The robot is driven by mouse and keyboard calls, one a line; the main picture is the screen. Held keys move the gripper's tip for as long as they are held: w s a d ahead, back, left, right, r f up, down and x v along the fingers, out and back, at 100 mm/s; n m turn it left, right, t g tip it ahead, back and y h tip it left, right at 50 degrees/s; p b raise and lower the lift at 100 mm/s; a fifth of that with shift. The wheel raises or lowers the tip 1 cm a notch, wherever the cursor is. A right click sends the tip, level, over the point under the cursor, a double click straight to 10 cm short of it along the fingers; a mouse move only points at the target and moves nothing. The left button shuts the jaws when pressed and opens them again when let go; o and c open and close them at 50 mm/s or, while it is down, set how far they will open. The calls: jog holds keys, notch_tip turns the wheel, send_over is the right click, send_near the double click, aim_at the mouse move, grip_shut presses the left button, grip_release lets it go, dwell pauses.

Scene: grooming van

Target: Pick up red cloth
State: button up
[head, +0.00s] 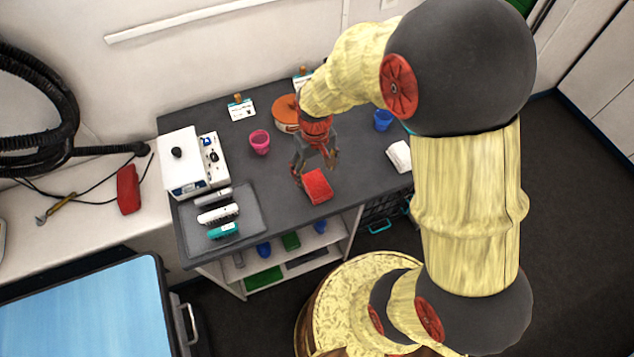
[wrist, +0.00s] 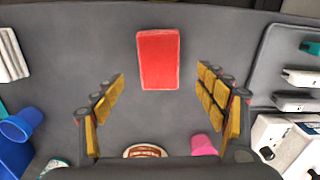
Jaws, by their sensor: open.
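The red cloth (head: 317,187) is a small folded rectangle lying flat on the dark grey table (head: 285,215), near its front edge. In the wrist view the cloth (wrist: 158,58) lies ahead of the fingers, roughly centred between them and apart from both. My gripper (head: 316,174) is above the table just behind the cloth in the head view. In the wrist view my gripper (wrist: 163,105) has its two yellow-padded fingers spread wide with nothing between them.
A pink cup (head: 260,142), an orange-lidded pot (head: 286,113) and a blue cup (head: 383,120) stand farther back. A white folded cloth (head: 399,157) lies to the right. Table around the red cloth is clear.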

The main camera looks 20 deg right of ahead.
aim_at(317, 183)
jog(key=f, duration=0.2)
jog(key=f+b, duration=0.1)
jog(key=f, duration=0.3)
jog(key=shift+s+d+f+b, duration=0.1)
jog(key=shift+s+f+b, duration=0.15)
jog(key=shift+f+b, duration=0.15)
jog(key=shift+c, duration=0.6)
jog(key=shift+r, duration=0.1)
jog(key=c, duration=1.1)
jog(key=shift+r, duration=0.7)
jog(key=s+r+p, duration=0.1)
jog(key=r, duration=0.1)
jog(key=s+d+r+p, duration=0.1)
jog(key=s+r, duration=0.1)
jog(key=r, duration=0.1)
jog(key=s+r, duration=0.1)
jog(key=r, duration=0.2)
jog(key=shift+s+d+p, duration=0.35)
jog(key=shift+d+p, duration=0.05)
jog(key=s+d+r, duration=0.1)
jog(key=s, duration=0.1)
jog(key=s+d+r+p, duration=0.1)
jog(key=s, duration=0.2)
jog(key=s+d+r, duration=0.1)
jog(key=s, duration=0.2)
jog(key=shift+s+r, duration=0.25)
jog(key=shift+r, duration=0.05)
